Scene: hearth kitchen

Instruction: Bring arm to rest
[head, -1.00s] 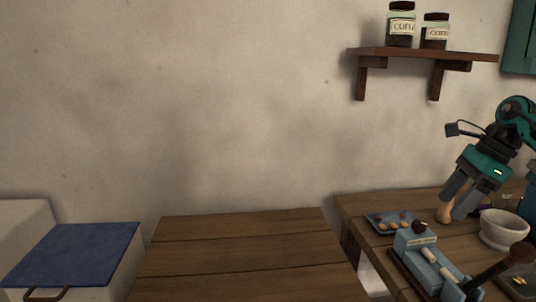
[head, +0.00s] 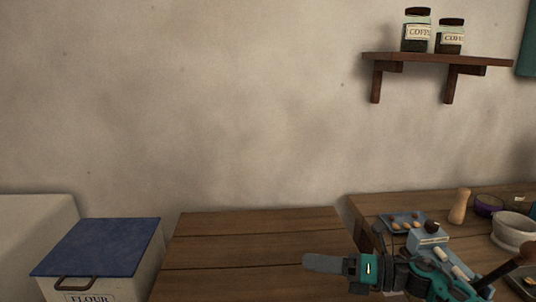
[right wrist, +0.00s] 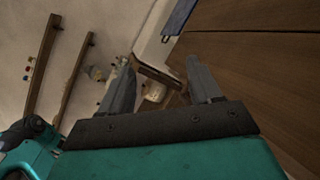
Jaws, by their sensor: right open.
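My right gripper (head: 322,263) is open and empty, its teal arm coming in from the lower right. In the head view its fingers point left, in front of the right part of the wooden table (head: 235,240). In the right wrist view the two fingers of my right gripper (right wrist: 158,80) stand apart with nothing between them. My left gripper is not in view.
A flour bin (head: 95,250) with a blue lid stands at left. The table is bare.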

